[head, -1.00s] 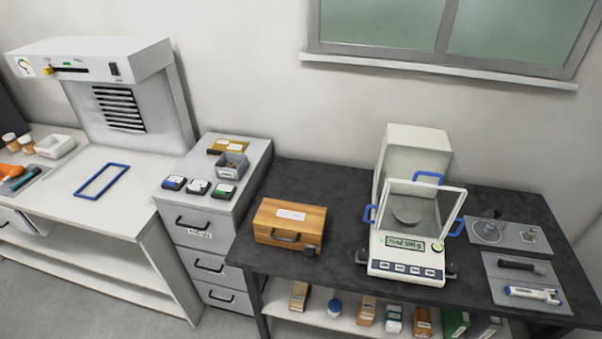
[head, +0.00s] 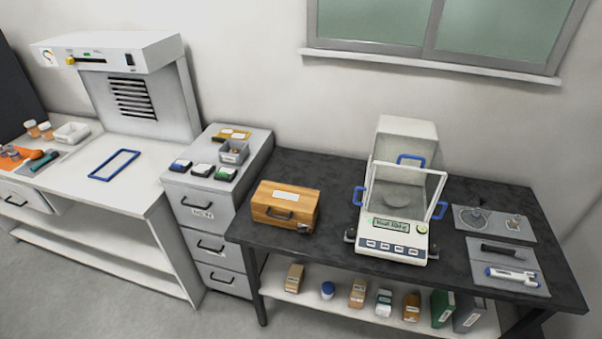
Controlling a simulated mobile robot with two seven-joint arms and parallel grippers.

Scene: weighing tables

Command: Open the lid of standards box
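The standards box appears to be the wooden box (head: 285,206) at the left end of the dark table. It has a white label on its closed lid, a dark handle on its front and a small latch-like part at its front right corner. Neither of my grippers is in the head view, and nothing touches the box.
A balance (head: 393,222) with a glass shield and blue handles stands right of the box on the dark table (head: 330,180). Grey mats (head: 480,259) with small tools lie further right. A drawer cabinet (head: 205,215) adjoins the table's left end. Bottles and boxes fill the lower shelf.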

